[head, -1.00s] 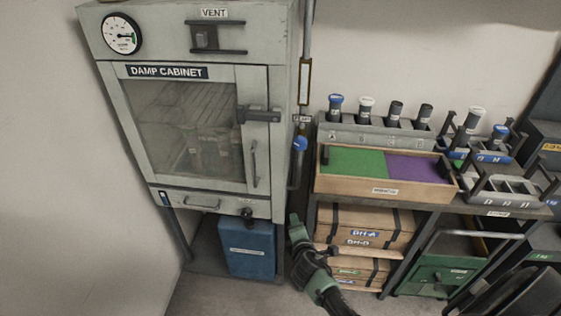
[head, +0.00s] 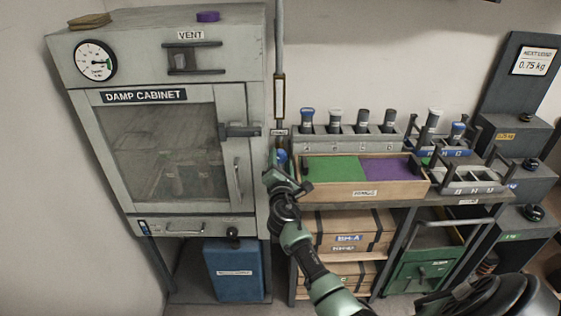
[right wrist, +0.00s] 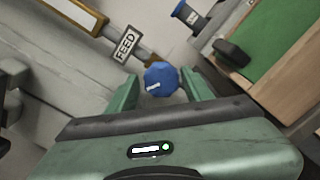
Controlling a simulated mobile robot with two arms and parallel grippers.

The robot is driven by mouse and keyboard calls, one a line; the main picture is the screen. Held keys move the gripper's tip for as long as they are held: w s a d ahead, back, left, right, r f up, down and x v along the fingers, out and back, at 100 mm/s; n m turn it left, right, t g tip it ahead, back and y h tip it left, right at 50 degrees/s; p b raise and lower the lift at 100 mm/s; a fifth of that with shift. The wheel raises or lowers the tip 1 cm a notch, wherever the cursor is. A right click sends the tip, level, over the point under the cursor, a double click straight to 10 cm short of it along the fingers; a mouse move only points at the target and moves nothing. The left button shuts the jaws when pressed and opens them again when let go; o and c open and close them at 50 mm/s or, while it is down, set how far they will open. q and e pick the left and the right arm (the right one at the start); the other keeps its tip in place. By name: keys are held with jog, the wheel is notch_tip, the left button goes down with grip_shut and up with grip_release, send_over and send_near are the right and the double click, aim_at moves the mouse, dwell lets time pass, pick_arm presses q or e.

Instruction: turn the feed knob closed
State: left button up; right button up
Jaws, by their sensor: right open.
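The feed knob (right wrist: 161,80) is blue with a white pointer mark. In the right wrist view it sits just below the FEED label (right wrist: 126,45), on a pipe beside the cabinet. In the head view only a bit of the blue knob (head: 282,157) shows behind my right gripper (head: 285,178). In the right wrist view my right gripper (right wrist: 160,92) is open, with its two green fingers on either side of the knob. I cannot tell whether they touch it. My left gripper is not in view.
The damp cabinet (head: 253,170) stands close on the left, its door handle and latch sticking out. A wooden tray (head: 365,200) with green and purple sections sits on the shelf just right of my gripper. Labelled boxes (head: 345,232) are below.

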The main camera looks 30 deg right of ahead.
jog(key=shift+w+d, duration=0.1)
jog(key=shift+d, duration=0.05)
jog(key=c, duration=1.1)
